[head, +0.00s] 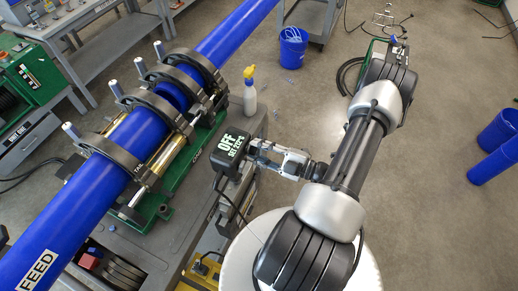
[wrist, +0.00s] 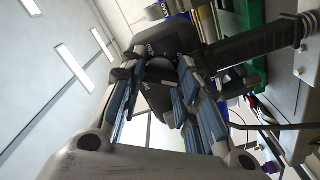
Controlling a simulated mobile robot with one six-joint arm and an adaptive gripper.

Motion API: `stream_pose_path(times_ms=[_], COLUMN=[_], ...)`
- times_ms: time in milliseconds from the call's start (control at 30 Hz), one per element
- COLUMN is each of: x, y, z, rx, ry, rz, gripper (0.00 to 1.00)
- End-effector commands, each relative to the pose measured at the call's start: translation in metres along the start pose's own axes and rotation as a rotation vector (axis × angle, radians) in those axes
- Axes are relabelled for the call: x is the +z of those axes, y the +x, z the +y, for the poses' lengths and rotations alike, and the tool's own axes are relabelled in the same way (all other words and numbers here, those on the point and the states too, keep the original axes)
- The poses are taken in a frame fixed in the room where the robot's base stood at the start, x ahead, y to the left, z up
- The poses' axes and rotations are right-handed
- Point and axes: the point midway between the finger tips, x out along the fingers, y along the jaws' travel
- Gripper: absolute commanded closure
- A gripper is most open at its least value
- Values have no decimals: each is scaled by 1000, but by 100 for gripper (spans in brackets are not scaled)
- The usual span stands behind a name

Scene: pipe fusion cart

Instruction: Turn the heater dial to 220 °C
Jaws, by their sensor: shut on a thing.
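The heater's control box (head: 234,143) is a dark box at the right edge of the cart. Its display shows OFF in large letters above a SET line whose digits are too small to read surely. My gripper (head: 254,151) reaches the right side of the box. In the wrist view my gripper (wrist: 162,82) has its two blue-padded fingers on either side of a dark rounded dial (wrist: 160,67), shut on it. The dial is hidden in the head view, and its markings cannot be read.
A long blue pipe (head: 62,215) lies in the clamps of the green fusion machine (head: 172,178), left of the box. A spray bottle (head: 250,92) stands just behind the box. A blue bucket (head: 292,48) is on the floor beyond.

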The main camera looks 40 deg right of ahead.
Motion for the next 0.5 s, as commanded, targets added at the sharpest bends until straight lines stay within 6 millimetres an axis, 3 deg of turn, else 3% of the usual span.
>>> stream_pose_path(times_ms=[500], x=[0], y=[0], z=[0], rx=[0], ry=[429], rz=[-1], gripper=[94])
